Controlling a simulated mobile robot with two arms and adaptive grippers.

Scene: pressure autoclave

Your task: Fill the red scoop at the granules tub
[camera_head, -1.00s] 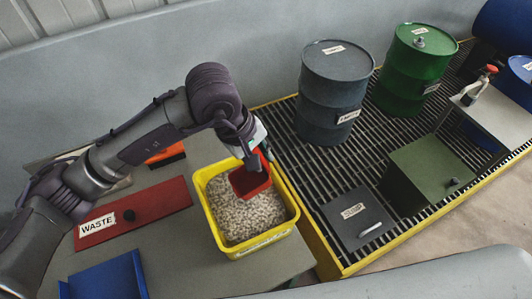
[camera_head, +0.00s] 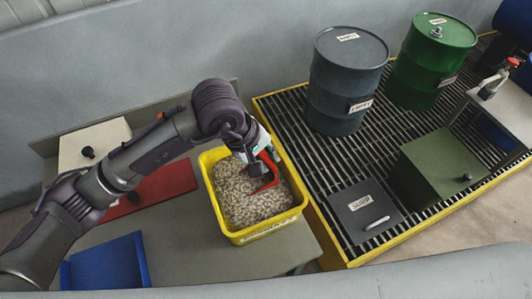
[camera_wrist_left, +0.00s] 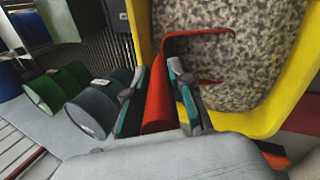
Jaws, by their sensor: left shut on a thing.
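The yellow granules tub (camera_head: 234,236) stands on the grey table, filled with pale speckled granules (camera_head: 245,205). My left gripper (camera_head: 254,158) is over the tub's far right part, shut on the handle of the red scoop (camera_head: 269,176). In the left wrist view the handle (camera_wrist_left: 157,103) lies between the two fingers (camera_wrist_left: 157,85). The scoop's red rim (camera_wrist_left: 190,36) shows around a patch of granules, so its bowl is down in them; whether they lie inside it or cover it I cannot tell. My right gripper is not in view.
A red panel (camera_head: 167,184) and a blue tray (camera_head: 105,265) lie left of the tub. To the right, a yellow-edged grating (camera_head: 300,160) carries a dark drum (camera_head: 345,85), a green drum (camera_head: 425,70), a grey box (camera_head: 362,212) and a green box (camera_head: 440,165).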

